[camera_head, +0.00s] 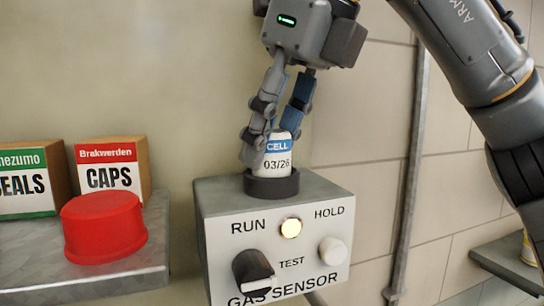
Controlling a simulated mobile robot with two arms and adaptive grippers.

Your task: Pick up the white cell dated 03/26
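The white cell (276,163) has a blue band reading CELL and the date 03/26. It stands upright in a dark round socket (271,186) on top of the grey gas sensor box (325,188). My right gripper (269,146) comes down from above with its fingers on either side of the cell. One finger overlaps the cell's front left side, and the other passes behind its upper right. The fingers look shut on the cell, whose base is still in the socket. My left gripper is not in view.
The box front has a black knob (253,272), a lit lamp (291,228) and a white button (333,251). A metal shelf (150,270) at left holds a red cap (103,227), a SEALS box (32,180) and a CAPS box (143,156). A pipe (411,180) runs up the wall.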

